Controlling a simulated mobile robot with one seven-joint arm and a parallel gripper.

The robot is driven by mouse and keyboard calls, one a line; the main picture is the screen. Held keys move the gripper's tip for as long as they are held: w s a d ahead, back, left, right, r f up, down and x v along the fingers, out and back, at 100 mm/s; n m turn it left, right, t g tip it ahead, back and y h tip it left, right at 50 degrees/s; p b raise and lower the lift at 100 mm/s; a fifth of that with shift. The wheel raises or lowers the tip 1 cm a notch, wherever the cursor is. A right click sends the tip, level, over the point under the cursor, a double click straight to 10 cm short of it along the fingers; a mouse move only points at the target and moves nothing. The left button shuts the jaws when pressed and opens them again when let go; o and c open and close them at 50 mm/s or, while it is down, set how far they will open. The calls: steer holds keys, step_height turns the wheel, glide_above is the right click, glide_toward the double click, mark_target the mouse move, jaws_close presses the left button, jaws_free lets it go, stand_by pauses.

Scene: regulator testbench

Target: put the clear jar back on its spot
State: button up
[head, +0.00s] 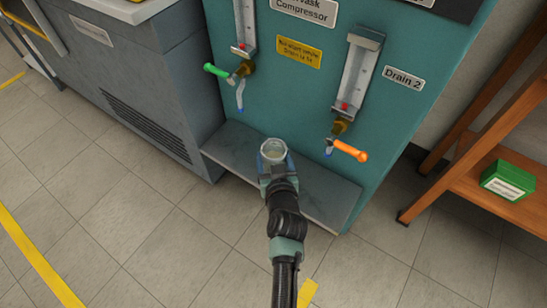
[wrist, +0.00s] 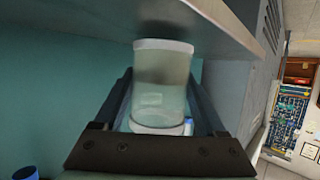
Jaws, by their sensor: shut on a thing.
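The clear jar (head: 273,150) is held by my gripper (head: 274,170) over the grey shelf (head: 325,190) at the foot of the teal panel. In the wrist view the jar (wrist: 162,85) stands between the two fingers of my gripper (wrist: 165,100), which are shut on its sides. That view looks upside down, with the shelf (wrist: 225,20) across the top, close to the jar's base. I cannot tell whether the base touches the shelf. The head view looks into the jar's open top. No marked spot is visible on the shelf.
Two drain valves hang on the teal panel (head: 300,90): a green-handled one (head: 216,70) and an orange-handled one (head: 349,151). A grey cabinet (head: 150,90) stands left of the shelf. A wooden rack (head: 500,185) with a green box (head: 507,180) is at right.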

steer(key=shift+f+b, duration=0.4)
steer(key=o, duration=1.5)
steer(key=shift+s, duration=0.1)
steer(key=a+p+v, duration=0.1)
steer(key=p+v, duration=0.4)
steer(key=v, duration=0.7)
steer(key=shift+s+d+r, duration=0.2)
steer(key=shift+s+d, duration=0.2)
steer(key=shift+d, duration=0.05)
